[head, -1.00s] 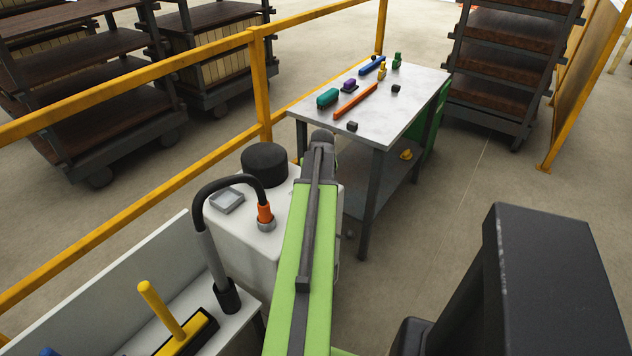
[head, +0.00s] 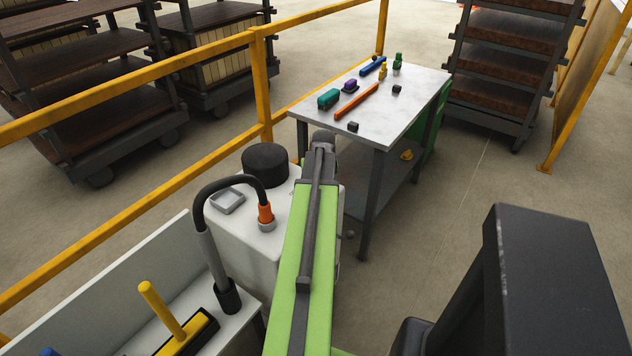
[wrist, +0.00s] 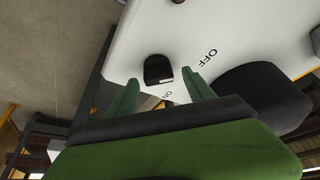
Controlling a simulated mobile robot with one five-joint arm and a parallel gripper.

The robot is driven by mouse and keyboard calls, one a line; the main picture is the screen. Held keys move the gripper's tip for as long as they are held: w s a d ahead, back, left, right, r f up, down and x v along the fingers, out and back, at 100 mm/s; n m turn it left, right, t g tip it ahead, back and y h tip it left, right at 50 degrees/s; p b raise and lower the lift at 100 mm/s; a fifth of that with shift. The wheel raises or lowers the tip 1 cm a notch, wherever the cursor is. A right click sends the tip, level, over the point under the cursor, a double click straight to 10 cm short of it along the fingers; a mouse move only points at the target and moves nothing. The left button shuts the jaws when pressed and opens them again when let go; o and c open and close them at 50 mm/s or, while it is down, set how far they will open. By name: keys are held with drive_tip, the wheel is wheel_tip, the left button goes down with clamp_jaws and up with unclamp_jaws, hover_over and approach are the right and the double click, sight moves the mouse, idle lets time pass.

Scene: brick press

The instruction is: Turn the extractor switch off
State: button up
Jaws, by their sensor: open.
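The extractor is a white box (head: 228,235) with a black round cap and a hose, left of my arm in the head view. In the wrist view its white face (wrist: 235,30) carries a small black switch (wrist: 158,68). The printed word OFF lies to the right of the switch, and ON lies just below it, near the fingers. My gripper (wrist: 160,77) is open, with its two green fingertips apart on either side of the switch's lower end. I cannot tell whether they touch it. In the head view my arm hides the switch and the fingers.
A metal table (head: 420,95) with coloured parts stands beyond the extractor. A yellow railing (head: 120,195) runs along the left. A bench with a yellow-handled tool (head: 162,308) is at the lower left. Racks stand behind.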

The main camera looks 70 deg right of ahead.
drive_tip(key=p+v, duration=1.6)
drive_tip(key=v, duration=0.1)
drive_tip(key=shift+r, duration=0.25)
